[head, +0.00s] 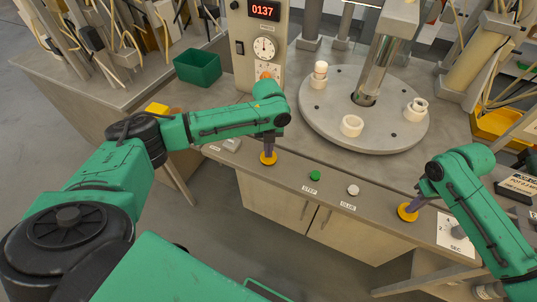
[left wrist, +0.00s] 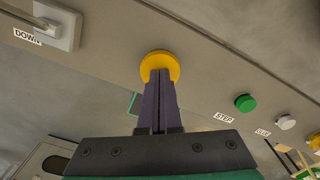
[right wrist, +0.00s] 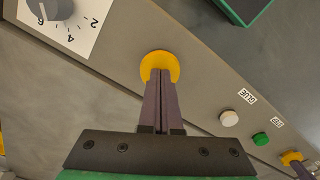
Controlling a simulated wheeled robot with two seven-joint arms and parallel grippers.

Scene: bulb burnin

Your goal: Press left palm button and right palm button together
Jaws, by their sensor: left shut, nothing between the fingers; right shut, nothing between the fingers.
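The left palm button (head: 268,158) is a yellow round cap on the front panel of the bench. My left gripper (head: 268,146) is shut and points down at it; in the left wrist view the fingertips overlap the yellow cap (left wrist: 160,62). The right palm button (head: 407,212) is a matching yellow cap further right on the panel. My right gripper (head: 417,203) is shut with its tips at that cap; it also shows in the right wrist view (right wrist: 160,64). Both grippers are empty. I cannot tell how far either cap is pressed in.
Between the palm buttons are a green STEP button (head: 315,175) and a white button (head: 353,190). A round turntable (head: 330,120) with white sockets stands behind. A dial (head: 458,231) is right of the right button. A red display (head: 263,10) reads 0137. A green bin (head: 197,68) is back left.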

